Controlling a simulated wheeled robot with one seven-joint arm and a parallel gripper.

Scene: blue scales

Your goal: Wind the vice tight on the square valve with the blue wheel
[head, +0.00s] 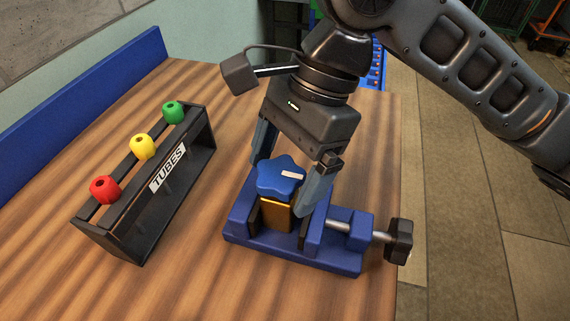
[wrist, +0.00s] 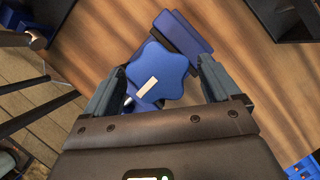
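The blue vice (head: 292,255) stands on the wooden table. A brass-coloured square valve (head: 277,216) with a star-shaped blue wheel (head: 280,177) on top stands upright between its jaws. I cannot tell whether both jaws touch it. The vice's screw ends in a black handle (head: 398,241) at the right. My gripper (head: 287,185) is above the vice, its fingers apart on either side of the blue wheel. In the wrist view the blue wheel (wrist: 163,72) with its white mark lies between the open fingers, with gaps at the sides.
A black rack labelled TUBES (head: 137,203) with red, yellow and green knobs stands to the left. A blue edge board (head: 85,85) runs along the table's far left. The wooden table (head: 190,275) is clear in front of the rack and vice.

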